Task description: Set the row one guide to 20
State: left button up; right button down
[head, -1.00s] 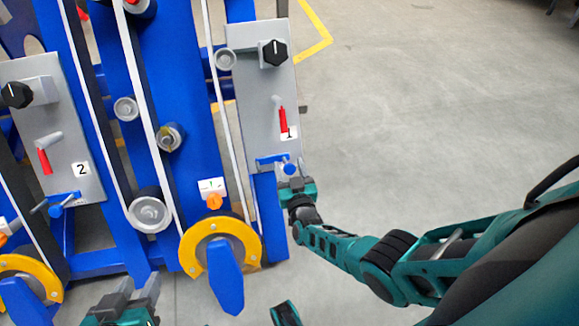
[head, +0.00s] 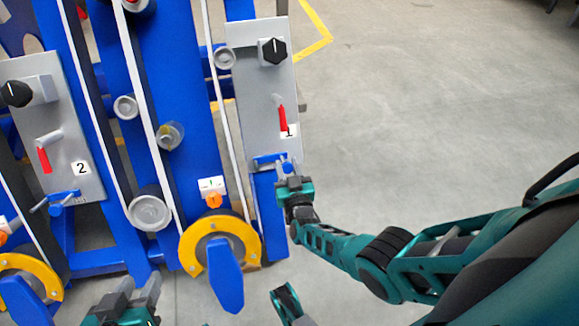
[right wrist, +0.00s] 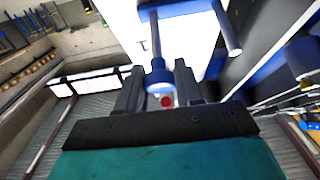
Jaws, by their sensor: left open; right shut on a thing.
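The grey row one plate (head: 262,95) carries a white tag "1" (head: 289,131), a black knob (head: 274,51) and a red lever (head: 282,117). A blue handle (head: 265,162) sits at its lower end. My right gripper (head: 288,170) is shut on the round end of this blue handle, which shows between its fingers in the right wrist view (right wrist: 158,78). No readable scale or number 20 shows. My left gripper (head: 138,288) is open and empty at the bottom left, apart from the machine.
A row two plate (head: 50,120) with a similar knob, lever and blue handle stands at the left. A yellow ring (head: 192,250) with a blue paddle (head: 225,278) is below left of my right gripper. Open floor (head: 420,110) lies to the right.

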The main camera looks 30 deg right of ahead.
jog(key=shift+w+a, duration=0.2)
jog(key=shift+a, duration=0.55)
jog(key=c, duration=0.8)
grip_release()
jog(key=shift+s, duration=0.15)
